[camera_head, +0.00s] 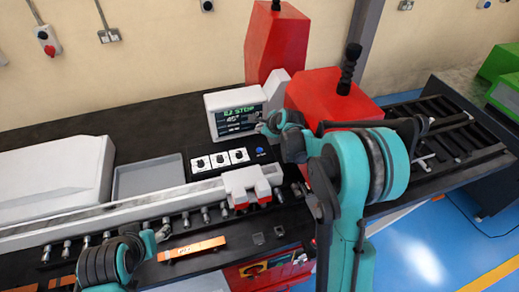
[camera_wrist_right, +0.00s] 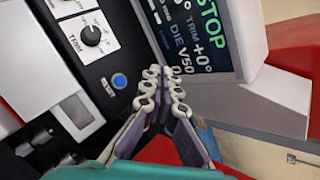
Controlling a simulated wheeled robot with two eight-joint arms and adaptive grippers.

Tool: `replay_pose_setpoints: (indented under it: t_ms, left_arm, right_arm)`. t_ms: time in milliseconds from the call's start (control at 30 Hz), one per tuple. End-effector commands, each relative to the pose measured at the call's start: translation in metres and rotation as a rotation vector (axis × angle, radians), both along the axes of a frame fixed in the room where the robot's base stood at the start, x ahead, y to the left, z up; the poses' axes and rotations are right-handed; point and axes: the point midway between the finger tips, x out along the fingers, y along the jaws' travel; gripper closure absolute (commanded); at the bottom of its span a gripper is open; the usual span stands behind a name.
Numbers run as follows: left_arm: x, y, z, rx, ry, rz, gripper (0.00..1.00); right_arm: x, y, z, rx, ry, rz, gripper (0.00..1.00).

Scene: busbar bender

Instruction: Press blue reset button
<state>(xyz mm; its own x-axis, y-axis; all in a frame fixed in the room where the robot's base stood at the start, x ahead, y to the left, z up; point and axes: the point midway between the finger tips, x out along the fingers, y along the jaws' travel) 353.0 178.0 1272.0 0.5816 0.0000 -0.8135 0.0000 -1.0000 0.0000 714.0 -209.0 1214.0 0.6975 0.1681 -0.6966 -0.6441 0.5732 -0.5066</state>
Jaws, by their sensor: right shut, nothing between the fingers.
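The blue reset button (camera_head: 260,151) is on the dark control panel, right of the white dial plates. In the right wrist view the round blue button (camera_wrist_right: 119,81) is left of my fingertips, apart from them and unobstructed. My right gripper (camera_head: 263,122) is shut and empty in front of the display's lower right. In the right wrist view its fingertips (camera_wrist_right: 161,72) lie side by side between the button and the screen. My left gripper (camera_head: 158,234) is low at the front of the machine, small and partly hidden by its arm; its opening cannot be judged.
The display (camera_head: 238,112) shows green "STOP" text. Three dial plates (camera_head: 219,160) sit left of the button. A red machine body (camera_head: 328,95) stands right of the display, behind my right arm. A red-and-white clamp block (camera_head: 246,185) is in front of the panel.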

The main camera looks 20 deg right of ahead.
Motion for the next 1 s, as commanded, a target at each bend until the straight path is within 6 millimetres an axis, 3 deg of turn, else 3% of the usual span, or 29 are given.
replay_pose_setpoints:
  t_ms: [267, 700, 1000]
  left_arm:
    - [0.000, 0.000, -0.014, 0.000, 0.000, 0.000, 0.44]
    - [0.000, 0.000, -0.056, 0.000, 0.000, 0.000, 0.44]
    - [0.000, 0.000, -0.061, 0.000, 0.000, 0.000, 0.44]
  right_arm:
    - [0.000, 0.000, -0.021, -0.001, 0.000, 0.001, 1.00]
    - [0.000, 0.000, -0.082, -0.001, 0.000, 0.001, 1.00]
    - [0.000, 0.000, -0.087, -0.001, 0.000, 0.001, 1.00]
